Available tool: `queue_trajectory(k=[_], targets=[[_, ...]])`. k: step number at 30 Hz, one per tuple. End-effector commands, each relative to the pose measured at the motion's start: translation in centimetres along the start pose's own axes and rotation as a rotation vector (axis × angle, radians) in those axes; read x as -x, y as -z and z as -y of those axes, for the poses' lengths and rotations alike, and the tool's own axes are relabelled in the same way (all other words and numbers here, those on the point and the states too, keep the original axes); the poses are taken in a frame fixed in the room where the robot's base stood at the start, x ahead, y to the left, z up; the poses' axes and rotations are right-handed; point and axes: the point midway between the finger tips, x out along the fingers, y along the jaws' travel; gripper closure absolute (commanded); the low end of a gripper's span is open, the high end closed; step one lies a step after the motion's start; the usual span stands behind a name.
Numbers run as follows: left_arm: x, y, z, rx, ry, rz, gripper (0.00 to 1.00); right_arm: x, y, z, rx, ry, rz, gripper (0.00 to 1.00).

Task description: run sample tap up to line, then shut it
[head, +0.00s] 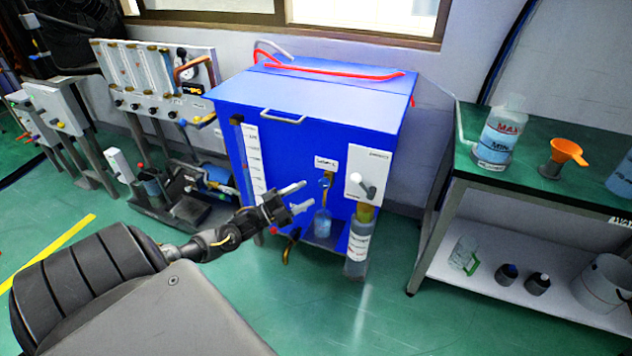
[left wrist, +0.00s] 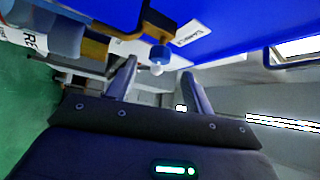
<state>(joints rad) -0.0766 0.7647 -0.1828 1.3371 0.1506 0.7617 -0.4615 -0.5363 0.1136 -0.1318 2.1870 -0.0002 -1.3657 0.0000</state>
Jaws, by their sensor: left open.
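The blue cabinet (head: 300,115) carries a small sample tap (head: 325,181) under a white label (head: 326,164). A small clear bottle (head: 322,223) with bluish contents stands in a recess below the tap. Its fill line is too small to make out. My left gripper (head: 308,194) is open and empty, in front of the cabinet and left of the tap in the head view. In the left wrist view the tap's blue knob (left wrist: 160,52) shows just beyond the open fingertips, and the label reading SAMPLE (left wrist: 193,34) is beside it. I cannot tell whether finger and knob touch. My right gripper is out of view.
A white switch box (head: 367,175) and a labelled cylinder (head: 359,245) are right of the tap. A dark handle (head: 291,245) hangs below my gripper. A green bench (head: 535,170) with a bottle and orange funnel (head: 567,152) stands right. The floor in front is clear.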

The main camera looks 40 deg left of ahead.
Motion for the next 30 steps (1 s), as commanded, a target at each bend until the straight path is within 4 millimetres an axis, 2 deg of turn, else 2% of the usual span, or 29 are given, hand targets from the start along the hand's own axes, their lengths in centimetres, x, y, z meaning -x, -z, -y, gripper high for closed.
queue_trajectory(k=[3, 7, 24, 28, 30], targets=[[1.8, 0.0, -0.1, 0.001, -0.002, 0.000, 0.48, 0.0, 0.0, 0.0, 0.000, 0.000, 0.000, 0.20], [2.9, 0.0, 0.0, 0.000, 0.000, -0.001, 0.48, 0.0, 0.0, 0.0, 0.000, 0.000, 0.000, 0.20], [3.2, 0.0, 0.0, 0.001, 0.000, 0.000, 0.48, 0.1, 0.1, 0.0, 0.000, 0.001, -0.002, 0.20], [3.1, 0.4, -1.4, 0.046, -0.018, 0.045, 0.48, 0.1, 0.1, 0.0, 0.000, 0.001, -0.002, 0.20], [3.0, 1.0, -3.2, 0.109, -0.045, 0.111, 0.48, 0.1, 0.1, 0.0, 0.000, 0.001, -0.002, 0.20]])
